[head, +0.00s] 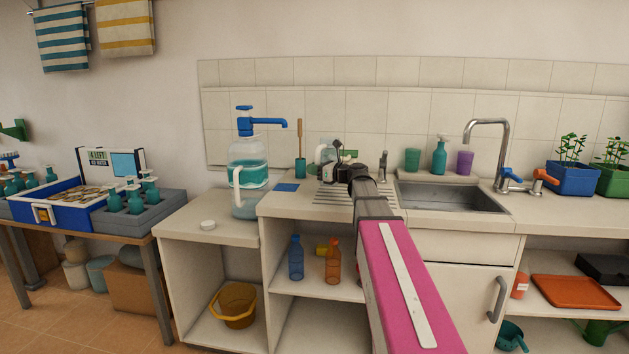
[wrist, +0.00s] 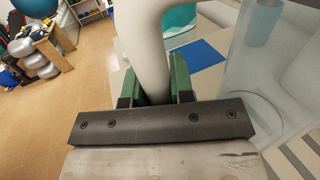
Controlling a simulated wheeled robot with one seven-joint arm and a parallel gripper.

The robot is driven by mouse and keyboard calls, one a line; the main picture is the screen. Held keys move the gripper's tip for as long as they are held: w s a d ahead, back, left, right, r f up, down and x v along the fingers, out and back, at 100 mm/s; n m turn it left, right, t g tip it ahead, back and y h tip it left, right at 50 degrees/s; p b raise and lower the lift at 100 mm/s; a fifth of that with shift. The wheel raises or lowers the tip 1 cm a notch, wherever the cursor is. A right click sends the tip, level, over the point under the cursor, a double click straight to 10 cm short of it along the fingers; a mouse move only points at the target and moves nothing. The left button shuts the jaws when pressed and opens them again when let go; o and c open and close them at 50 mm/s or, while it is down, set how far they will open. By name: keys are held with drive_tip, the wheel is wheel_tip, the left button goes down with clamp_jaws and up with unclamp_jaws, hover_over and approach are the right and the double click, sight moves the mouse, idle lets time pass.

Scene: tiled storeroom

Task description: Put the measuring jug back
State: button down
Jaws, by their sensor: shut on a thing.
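The clear measuring jug (head: 325,153) shows in the head view above the left end of the draining area, partly hidden by my arm and gripper. In the wrist view its clear body (wrist: 275,95) fills the right side, and its pale handle (wrist: 148,45) runs between my green fingers. My gripper (wrist: 154,88) is shut on that handle; in the head view the gripper (head: 345,160) is small and dark behind my arm. I cannot tell whether the jug's base touches the counter. A flat blue square (head: 286,187) lies bare on the counter to the left.
A teal holder with a brush (head: 299,165) stands behind the blue square. The sink (head: 450,198) and tap (head: 490,135) are to the right.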

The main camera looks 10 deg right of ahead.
drive_tip(key=shift+f, duration=2.15)
drive_tip(key=c, duration=1)
unclamp_jaws()
drive_tip(key=shift+s+d, duration=0.2)
drive_tip(key=v, duration=1.1)
drive_tip(key=shift+s+d, duration=0.15)
drive_tip(key=shift+d, duration=0.1)
